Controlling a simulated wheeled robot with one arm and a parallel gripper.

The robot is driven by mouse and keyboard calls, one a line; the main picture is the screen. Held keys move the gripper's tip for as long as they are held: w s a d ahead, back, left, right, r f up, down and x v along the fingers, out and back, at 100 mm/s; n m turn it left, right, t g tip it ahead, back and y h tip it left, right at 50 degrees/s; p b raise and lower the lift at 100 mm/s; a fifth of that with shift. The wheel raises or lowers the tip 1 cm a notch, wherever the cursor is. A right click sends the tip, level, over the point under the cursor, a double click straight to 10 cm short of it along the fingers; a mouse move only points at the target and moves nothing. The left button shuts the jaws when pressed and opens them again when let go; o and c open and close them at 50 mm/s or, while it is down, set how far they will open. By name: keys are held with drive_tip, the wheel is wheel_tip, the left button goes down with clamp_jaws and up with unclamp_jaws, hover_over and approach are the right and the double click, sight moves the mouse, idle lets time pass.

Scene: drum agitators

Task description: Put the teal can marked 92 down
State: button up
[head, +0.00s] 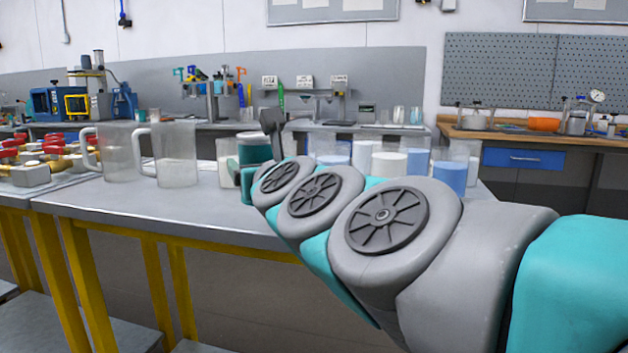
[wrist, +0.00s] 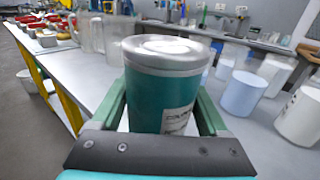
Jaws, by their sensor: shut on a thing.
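The teal can (wrist: 150,95) with a pale lid fills the middle of the wrist view, upright between the two green fingers of my gripper (wrist: 163,110). The fingers are shut on it. Its label is partly in view at its lower right, but I cannot read a number on it. In the head view the teal can (head: 254,150) shows beyond my arm, over the grey table (head: 150,210). My arm hides part of it there. The can's bottom is hidden in the wrist view, so I cannot tell whether it touches the table.
Clear jugs (head: 175,155) stand on the table to the left. Several white and blue containers (head: 388,163) stand to the right, also close by in the wrist view (wrist: 243,93). Valves with red handles (head: 35,165) lie at far left. Bare tabletop shows in front of the jugs.

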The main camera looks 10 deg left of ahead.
sight(233, 151)
drive_tip(key=x, duration=0.5)
drive_tip(key=f+x, duration=0.1)
drive_tip(key=x, duration=0.5)
drive_tip(key=p+x, duration=0.1)
drive_tip(key=x, duration=0.5)
drive_tip(key=shift+s+a+f, duration=0.15)
drive_tip(key=shift+s+a, duration=0.05)
drive_tip(key=shift+s+f+b, duration=0.1)
drive_tip(key=shift+f+b, duration=0.45)
drive_tip(key=shift+f, duration=1.2)
drive_tip(key=shift+f, duration=0.2)
drive_tip(key=o, duration=1.6)
drive_tip(key=shift+c, duration=0.2)
drive_tip(key=shift+r, duration=0.1)
